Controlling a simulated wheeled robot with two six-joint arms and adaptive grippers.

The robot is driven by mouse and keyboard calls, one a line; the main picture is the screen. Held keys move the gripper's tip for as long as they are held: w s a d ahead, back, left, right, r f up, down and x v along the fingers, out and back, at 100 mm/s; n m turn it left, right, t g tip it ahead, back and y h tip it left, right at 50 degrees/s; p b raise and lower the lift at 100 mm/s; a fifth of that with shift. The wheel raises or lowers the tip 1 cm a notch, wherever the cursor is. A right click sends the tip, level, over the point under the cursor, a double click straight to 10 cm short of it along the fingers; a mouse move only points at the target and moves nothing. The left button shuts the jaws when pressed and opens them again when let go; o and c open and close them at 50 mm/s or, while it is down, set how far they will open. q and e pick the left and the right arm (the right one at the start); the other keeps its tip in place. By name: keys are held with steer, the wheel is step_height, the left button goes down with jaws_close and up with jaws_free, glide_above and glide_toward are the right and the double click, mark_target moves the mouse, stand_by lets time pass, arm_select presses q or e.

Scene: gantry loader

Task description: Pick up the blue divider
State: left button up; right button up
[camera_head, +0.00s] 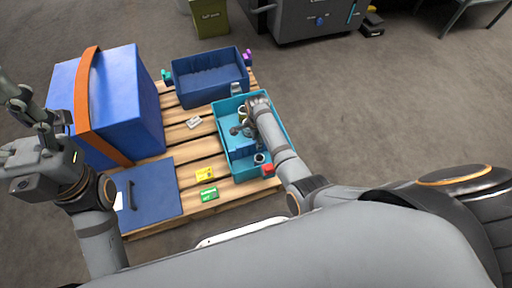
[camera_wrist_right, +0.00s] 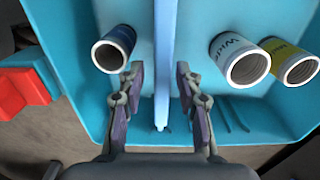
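The blue divider (camera_wrist_right: 165,50) is a thin upright plate standing in the teal bin (camera_wrist_right: 68,45). It shows in the head view as a blue strip (camera_head: 243,148) across the teal bin (camera_head: 232,108), partly hidden by my arm. My right gripper (camera_wrist_right: 161,95) is over the bin, its fingers open on either side of the divider with a gap on both sides. The same gripper shows small in the head view (camera_head: 241,130). My left gripper (camera_head: 22,128) is open and empty at the far left, beside the big blue box.
Several cans (camera_wrist_right: 242,62) stand in the bin on both sides of the divider. A red block (camera_head: 268,169) is at the bin's near edge. A navy crate (camera_head: 210,92), a blue box with an orange strap (camera_head: 130,95) and small cards share the wooden pallet (camera_head: 200,150).

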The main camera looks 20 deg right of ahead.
mark_target(256, 153)
step_height(256, 153, down, 6)
steer(key=b, duration=0.4)
steer(key=shift+w+a+r+b, duration=0.1)
steer(key=shift+a+r+b, duration=0.05)
steer(key=shift+r+b, duration=0.15)
steer(key=shift+r, duration=0.1)
jaws_close()
